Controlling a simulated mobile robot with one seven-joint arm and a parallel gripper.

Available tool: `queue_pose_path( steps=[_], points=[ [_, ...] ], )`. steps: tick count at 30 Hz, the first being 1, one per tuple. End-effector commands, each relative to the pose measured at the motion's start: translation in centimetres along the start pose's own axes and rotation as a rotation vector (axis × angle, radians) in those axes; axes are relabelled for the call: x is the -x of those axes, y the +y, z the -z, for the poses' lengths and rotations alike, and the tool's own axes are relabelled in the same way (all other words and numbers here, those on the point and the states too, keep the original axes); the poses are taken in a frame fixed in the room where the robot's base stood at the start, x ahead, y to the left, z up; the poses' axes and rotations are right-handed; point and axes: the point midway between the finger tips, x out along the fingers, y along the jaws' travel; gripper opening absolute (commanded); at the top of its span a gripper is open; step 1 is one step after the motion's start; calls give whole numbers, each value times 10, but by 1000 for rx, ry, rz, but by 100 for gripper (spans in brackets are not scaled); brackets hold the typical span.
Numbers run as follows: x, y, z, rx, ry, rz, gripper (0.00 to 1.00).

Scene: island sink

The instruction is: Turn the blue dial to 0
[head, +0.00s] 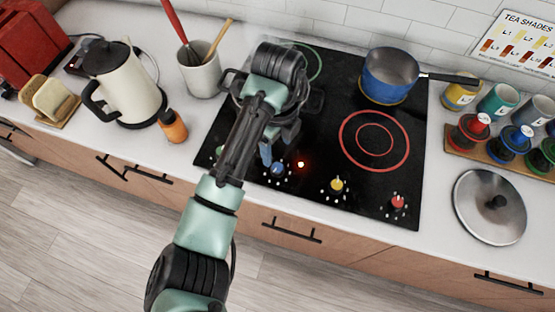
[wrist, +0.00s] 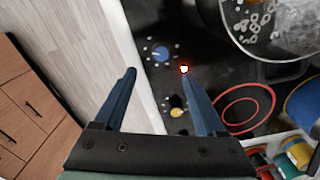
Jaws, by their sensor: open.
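The blue dial (head: 277,169) is on the front edge of the black cooktop (head: 318,186), with white marks around it. In the wrist view the blue dial (wrist: 160,54) lies just beyond the gap between my fingertips. My gripper (wrist: 158,72) is open with nothing between its fingers. In the head view my gripper (head: 265,154) is just left of the blue dial, partly hidden by my arm. I cannot tell how far the fingertips are above the cooktop. A small red-orange glow (head: 300,164) shows right of the dial; the dial's pointer setting is too small to read.
A yellow dial (head: 337,185) and a red dial (head: 398,202) sit to the right. A pan with bubbly contents (wrist: 285,25) is close to my right finger in the wrist view. A blue pot (head: 388,75) stands at the back. A kettle (head: 125,85) and an orange bottle (head: 172,126) stand left.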

Motion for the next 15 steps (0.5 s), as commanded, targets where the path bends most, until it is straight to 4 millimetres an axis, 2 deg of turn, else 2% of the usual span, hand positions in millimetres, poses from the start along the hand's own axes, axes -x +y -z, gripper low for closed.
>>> queue_pose_path(
  steps=[9,15],
  points=[
    [-66,0,0,2,1,-1,73],
    [-90,-1,0,2,-1,2,73]
  ],
)
